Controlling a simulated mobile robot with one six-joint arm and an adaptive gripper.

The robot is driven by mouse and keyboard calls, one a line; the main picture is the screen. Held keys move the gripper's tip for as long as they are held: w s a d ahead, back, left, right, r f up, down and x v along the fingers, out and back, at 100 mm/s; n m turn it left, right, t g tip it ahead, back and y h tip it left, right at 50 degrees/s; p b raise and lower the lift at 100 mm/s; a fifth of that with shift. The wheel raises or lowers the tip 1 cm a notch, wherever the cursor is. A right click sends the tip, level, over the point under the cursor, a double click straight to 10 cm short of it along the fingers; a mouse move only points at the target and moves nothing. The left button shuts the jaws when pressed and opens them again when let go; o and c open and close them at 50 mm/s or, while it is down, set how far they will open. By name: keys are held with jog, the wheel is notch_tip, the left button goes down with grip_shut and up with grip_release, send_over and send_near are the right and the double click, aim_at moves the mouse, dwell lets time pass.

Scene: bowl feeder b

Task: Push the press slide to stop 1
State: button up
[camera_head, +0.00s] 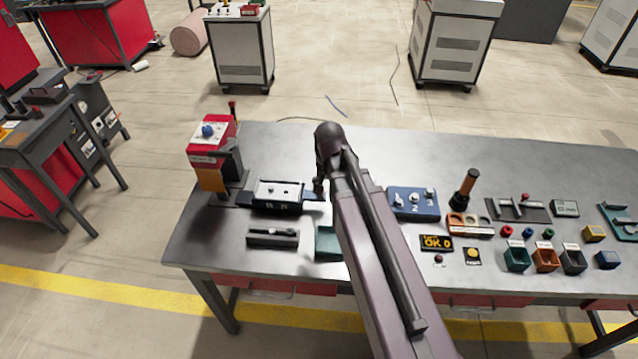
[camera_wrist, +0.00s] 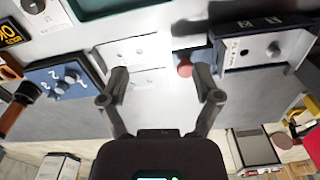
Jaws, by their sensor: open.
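A dark slide unit with a pale top (camera_head: 278,191) lies on the bench beside a red press (camera_head: 212,140); I take it for the press slide. A blue piece sticks out of its right end. In the wrist view the unit (camera_wrist: 262,48) is at the upper right, with a reddish round knob (camera_wrist: 184,69) on the side toward my gripper. My gripper (camera_wrist: 162,88) is open and empty above the bench, with the knob close to its right finger. In the head view my arm hides most of the gripper. I cannot read which stop the slide is at.
A dark block with a knob (camera_head: 272,237) and a teal tray (camera_head: 328,243) lie in front. A blue panel with several knobs (camera_head: 413,202) is right of my arm. Small bins and parts fill the bench's right side. Bare bench top (camera_head: 285,150) lies behind the slide.

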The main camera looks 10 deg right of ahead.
jog(key=w+r+m+p, duration=0.3)
jog(key=w+r+m, duration=0.1)
jog(key=w+m, duration=0.3)
jog(key=shift+w, duration=1.15)
jog(key=shift+f, duration=0.15)
notch_tip(320, 180, down, 14)
jog(key=b, duration=1.3)
jog(key=shift+r, duration=0.25)
grip_shut()
